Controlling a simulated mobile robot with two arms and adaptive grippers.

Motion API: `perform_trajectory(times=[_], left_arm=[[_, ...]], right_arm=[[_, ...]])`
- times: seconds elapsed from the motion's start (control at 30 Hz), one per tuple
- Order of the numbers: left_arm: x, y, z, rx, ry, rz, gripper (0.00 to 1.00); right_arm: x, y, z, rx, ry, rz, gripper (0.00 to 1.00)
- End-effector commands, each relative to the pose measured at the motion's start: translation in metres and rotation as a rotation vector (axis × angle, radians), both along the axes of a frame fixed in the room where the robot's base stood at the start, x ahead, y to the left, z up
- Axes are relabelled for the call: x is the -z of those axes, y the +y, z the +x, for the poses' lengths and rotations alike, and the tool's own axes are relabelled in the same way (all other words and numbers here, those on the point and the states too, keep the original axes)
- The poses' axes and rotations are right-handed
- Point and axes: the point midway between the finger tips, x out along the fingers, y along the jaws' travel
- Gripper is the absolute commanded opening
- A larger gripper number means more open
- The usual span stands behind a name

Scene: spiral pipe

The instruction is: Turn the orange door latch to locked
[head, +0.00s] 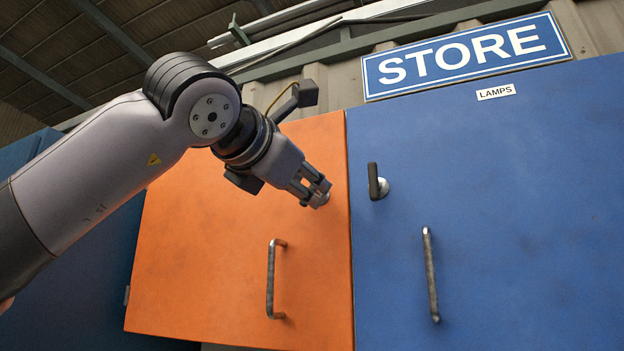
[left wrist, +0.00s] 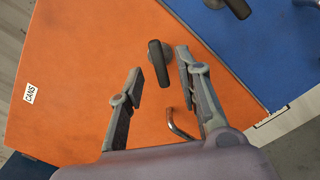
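The orange door (head: 215,220) is flat against the front, left of the blue door. Its dark latch lever (left wrist: 159,63) shows in the left wrist view, set at an angle to the door's edge. In the head view the latch is mostly hidden behind my left gripper (head: 319,190). In the left wrist view my left gripper (left wrist: 160,72) is open, with one finger on each side of the lever. Gaps show between lever and fingers in this view; I cannot tell how deep the lever sits between them. My right gripper is not in view.
The orange door has a metal pull handle (head: 272,280) below the latch. The blue door (head: 520,200) has its own upright latch (head: 375,182) and a pull handle (head: 430,275). A STORE sign (head: 465,56) hangs above. A CANS label (left wrist: 30,92) is on the orange door.

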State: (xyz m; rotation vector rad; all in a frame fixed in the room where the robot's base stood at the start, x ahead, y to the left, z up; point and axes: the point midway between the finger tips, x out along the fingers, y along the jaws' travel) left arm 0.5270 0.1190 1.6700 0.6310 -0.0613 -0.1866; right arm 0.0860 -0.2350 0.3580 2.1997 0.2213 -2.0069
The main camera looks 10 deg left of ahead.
Motion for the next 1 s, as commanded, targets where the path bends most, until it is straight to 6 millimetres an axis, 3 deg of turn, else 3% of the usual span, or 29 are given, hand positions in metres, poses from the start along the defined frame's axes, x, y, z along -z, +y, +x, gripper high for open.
perform_trajectory(times=[0.23, 0.6, 1.0], left_arm=[[-0.001, -0.006, 0.032, -0.001, 0.002, -0.001, 0.32], [0.000, -0.007, 0.037, -0.001, 0.000, -0.001, 0.32], [0.000, -0.007, 0.037, -0.001, 0.001, -0.001, 0.06]], right_arm=[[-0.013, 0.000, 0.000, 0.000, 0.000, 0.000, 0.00], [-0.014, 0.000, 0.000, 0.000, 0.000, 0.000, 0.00], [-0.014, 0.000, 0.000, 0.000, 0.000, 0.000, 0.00]])
